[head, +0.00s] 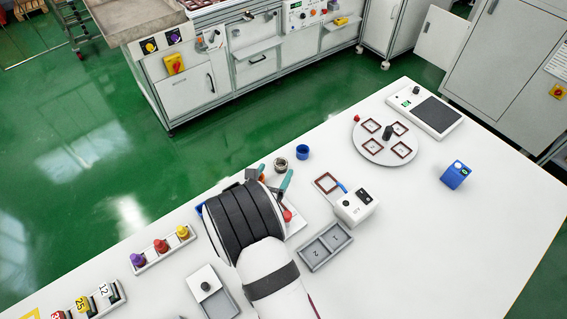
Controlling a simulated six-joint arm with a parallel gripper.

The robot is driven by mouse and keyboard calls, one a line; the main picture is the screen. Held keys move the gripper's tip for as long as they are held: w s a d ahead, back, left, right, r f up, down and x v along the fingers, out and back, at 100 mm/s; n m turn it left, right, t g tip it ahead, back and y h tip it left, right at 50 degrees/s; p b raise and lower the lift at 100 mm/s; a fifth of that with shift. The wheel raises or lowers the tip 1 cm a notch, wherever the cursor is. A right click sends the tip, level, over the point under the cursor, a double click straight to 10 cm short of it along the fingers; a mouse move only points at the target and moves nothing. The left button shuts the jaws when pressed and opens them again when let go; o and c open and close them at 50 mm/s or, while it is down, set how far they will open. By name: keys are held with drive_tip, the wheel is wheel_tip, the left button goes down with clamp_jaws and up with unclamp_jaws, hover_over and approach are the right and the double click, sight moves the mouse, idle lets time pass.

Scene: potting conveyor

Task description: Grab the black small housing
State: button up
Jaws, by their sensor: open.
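My gripper (247,180) shows only as dark parts at the far end of my thick banded wrist, left of the middle. It is open; the wrist hides most of it and the space between its fingers. I cannot tell for sure which thing is the black small housing. A small black piece (387,132) stands at the middle of the round grey plate (371,152), far to the right of my gripper. Anything under my wrist is hidden.
A grey two-compartment tray (311,258) and a white box with switches (356,207) stand right of my wrist. Teal-handled pliers (286,180) lie beside it. A blue device (455,175) and a scale (425,108) are farther right.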

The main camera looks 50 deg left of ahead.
sight(283, 160)
drive_tip(key=x, duration=0.6)
drive_tip(key=shift+f, duration=0.5)
clamp_jaws()
